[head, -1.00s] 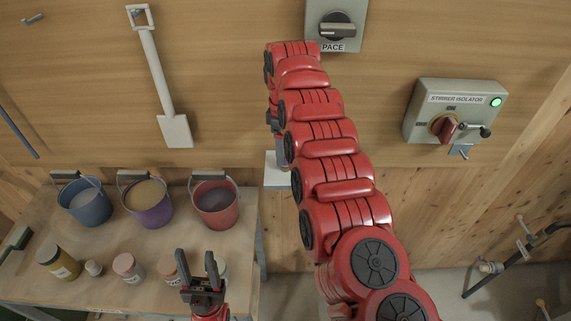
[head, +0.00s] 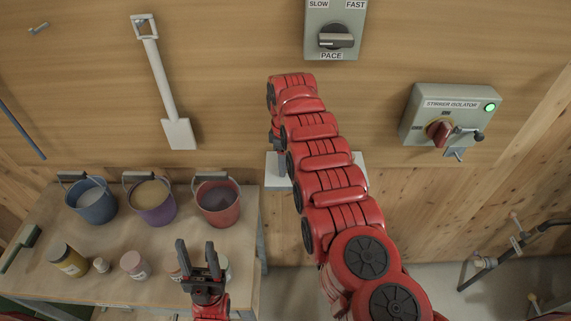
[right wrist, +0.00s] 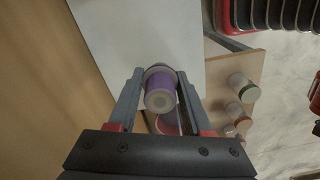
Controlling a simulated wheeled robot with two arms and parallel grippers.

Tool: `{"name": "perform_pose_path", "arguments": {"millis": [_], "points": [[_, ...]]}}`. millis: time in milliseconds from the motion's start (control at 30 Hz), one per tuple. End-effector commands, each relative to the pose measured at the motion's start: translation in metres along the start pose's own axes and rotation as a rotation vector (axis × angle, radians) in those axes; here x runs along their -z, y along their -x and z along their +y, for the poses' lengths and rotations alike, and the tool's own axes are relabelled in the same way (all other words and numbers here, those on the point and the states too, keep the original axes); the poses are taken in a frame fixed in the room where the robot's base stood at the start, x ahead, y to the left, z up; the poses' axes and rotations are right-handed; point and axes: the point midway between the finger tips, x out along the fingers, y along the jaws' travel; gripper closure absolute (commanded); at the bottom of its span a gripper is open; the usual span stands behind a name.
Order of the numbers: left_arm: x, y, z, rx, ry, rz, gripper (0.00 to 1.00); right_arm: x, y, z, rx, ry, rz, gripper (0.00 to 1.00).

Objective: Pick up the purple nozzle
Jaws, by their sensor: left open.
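The purple nozzle (right wrist: 161,92) shows in the right wrist view, a short cylinder with a pale ring at its far end and a pale round near face. It lies between the two fingers of my right gripper (right wrist: 160,78), whose tips are close to its sides. I cannot tell whether they press on it. In the head view the nozzle is hidden, and my right arm covers most of its gripper. My left gripper (head: 200,258) is open and empty, in front of the bench's small pots.
A pale shelf (head: 277,183) is on the wall behind my right arm. Blue, purple and red buckets (head: 218,204) stand on the wooden bench (head: 125,225) with several small pots.

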Motion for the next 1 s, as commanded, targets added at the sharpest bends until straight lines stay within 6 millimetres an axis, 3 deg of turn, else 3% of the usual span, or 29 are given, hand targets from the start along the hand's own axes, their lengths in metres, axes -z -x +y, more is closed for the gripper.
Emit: {"name": "perform_pose_path", "arguments": {"millis": [33,133,567,867,1000], "points": [[0.000,0.000,0.000,0.000,0.000,0.000,0.50,0.000,0.000,0.000,0.000,0.000,0.000,0.83],[0.000,0.000,0.000,0.000,0.000,0.000,0.50,0.000,0.000,0.000,0.000,0.000,0.000,1.00],[-0.001,0.006,0.000,0.000,0.000,0.000,0.50,0.001,0.004,0.000,-0.001,0.000,0.001,1.00],[-0.006,0.036,0.002,0.000,0.000,0.000,0.50,0.002,0.033,0.000,-0.004,0.002,0.005,1.00],[-0.008,0.047,0.002,0.000,0.000,0.000,0.50,0.007,0.035,-0.010,-0.007,0.002,0.001,1.00]]}}
